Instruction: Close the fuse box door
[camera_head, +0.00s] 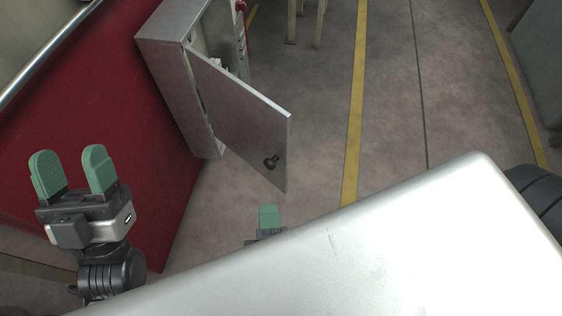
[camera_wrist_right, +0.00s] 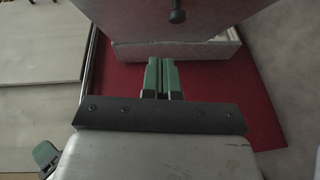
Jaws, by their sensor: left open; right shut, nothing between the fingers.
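The grey metal fuse box (camera_head: 178,85) is mounted at the red wall in the head view. Its door (camera_head: 243,118) stands open, swung out to the right, with a black knob (camera_head: 272,162) near its lower free corner. In the right wrist view the door (camera_wrist_right: 140,22) and its knob (camera_wrist_right: 177,15) are at the top, beyond the fingers. My left gripper (camera_head: 75,172) is open and empty, left of the box before the red wall.
The red wall panel (camera_head: 90,110) with a metal rail (camera_head: 45,55) runs along the left. A large pale metal surface fills the lower right of the head view and hides much of my right arm. Grey floor (camera_head: 395,100) with yellow lines is clear right of the door.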

